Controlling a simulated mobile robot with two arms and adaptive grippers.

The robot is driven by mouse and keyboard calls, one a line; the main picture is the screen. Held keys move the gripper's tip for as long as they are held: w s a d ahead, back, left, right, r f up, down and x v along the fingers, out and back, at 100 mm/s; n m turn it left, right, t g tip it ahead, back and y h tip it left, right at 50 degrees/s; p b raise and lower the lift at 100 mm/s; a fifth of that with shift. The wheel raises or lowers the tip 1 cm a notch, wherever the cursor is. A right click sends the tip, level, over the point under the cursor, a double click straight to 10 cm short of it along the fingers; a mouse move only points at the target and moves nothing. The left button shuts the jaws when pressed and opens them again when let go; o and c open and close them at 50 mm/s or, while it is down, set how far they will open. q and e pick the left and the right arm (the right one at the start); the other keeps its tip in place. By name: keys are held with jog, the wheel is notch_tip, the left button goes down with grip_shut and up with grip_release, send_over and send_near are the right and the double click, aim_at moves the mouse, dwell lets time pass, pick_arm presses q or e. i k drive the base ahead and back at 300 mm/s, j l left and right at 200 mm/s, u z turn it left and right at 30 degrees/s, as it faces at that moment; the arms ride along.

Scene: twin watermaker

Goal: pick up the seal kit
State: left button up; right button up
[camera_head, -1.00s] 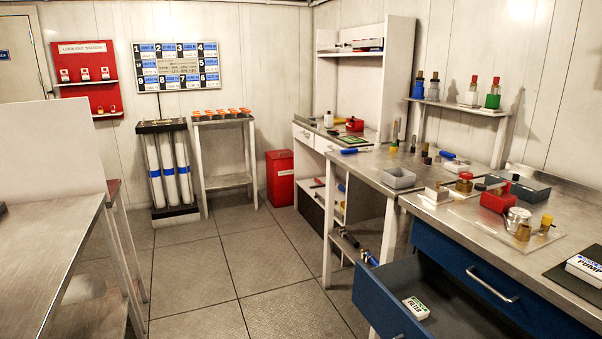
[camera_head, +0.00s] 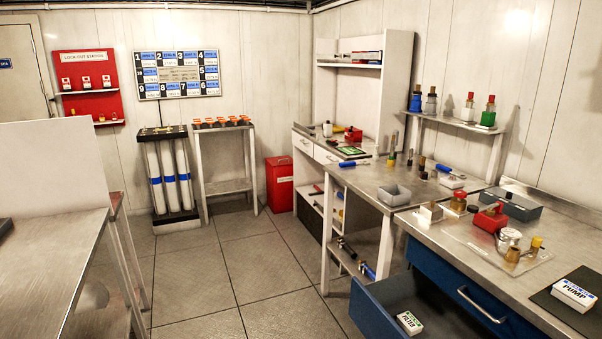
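Two white labelled boxes could be the seal kit; I cannot tell which, as only part of each label reads. One box, marked PUMP (camera_head: 573,293), lies on a dark mat on the right bench. The other, marked FILTER (camera_head: 409,322), lies in the open blue drawer (camera_head: 377,308) below that bench. Neither of my grippers is in view.
The open drawer juts into the aisle. The tiled floor (camera_head: 240,275) is clear. Another steel table (camera_head: 50,265) stands at the left.

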aim_at(573, 295)
jog(key=k+l, duration=0.3)
jog(key=l, duration=0.2)
jog(key=z, duration=1.25)
jog(key=i+z, duration=0.1)
jog(key=i, duration=0.15)
